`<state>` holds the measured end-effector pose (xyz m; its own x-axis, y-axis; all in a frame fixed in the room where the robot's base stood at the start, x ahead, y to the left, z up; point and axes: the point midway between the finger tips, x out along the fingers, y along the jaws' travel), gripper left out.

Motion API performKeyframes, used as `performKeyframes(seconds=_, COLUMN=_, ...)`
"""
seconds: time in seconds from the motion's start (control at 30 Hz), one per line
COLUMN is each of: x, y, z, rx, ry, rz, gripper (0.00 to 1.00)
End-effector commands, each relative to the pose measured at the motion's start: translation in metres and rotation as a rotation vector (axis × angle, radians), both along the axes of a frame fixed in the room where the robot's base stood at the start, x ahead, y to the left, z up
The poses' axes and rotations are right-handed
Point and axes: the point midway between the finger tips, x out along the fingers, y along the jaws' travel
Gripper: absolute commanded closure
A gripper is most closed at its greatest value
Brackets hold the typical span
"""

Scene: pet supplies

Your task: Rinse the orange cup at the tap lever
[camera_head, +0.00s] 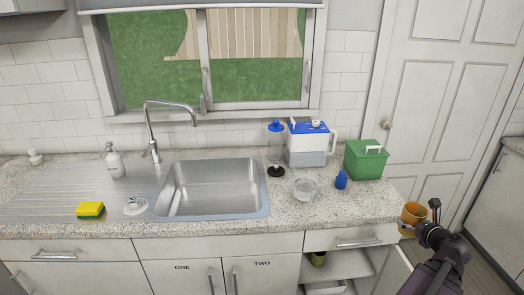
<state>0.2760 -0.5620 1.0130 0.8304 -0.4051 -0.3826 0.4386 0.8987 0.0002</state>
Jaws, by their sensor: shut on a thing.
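The orange cup (410,216) is at the lower right, beside the counter's right end. My gripper (424,222) is shut on it, at the cup's right side. My dark arm comes up from the lower right corner, and the gripper partly covers the cup. The tap (152,130) is a tall curved chrome spout behind the sink's left side. Its lever (147,153) is small and sits at the base of the spout. The steel sink basin (215,188) looks empty. The cup and gripper are far to the right of the tap and sink.
A yellow sponge (90,210) lies left. A cabinet door (394,270) below stands open.

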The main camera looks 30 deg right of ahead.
Motion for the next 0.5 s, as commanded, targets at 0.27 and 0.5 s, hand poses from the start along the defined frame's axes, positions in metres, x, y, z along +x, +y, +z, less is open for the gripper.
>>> performKeyframes(seconds=0.27, x=0.000, y=0.000, z=0.057, rx=0.000, ry=0.000, rz=0.000, gripper=0.59)
performKeyframes(seconds=0.5, x=0.000, y=0.000, z=0.098, rx=0.000, ry=0.000, rz=0.000, gripper=0.59)
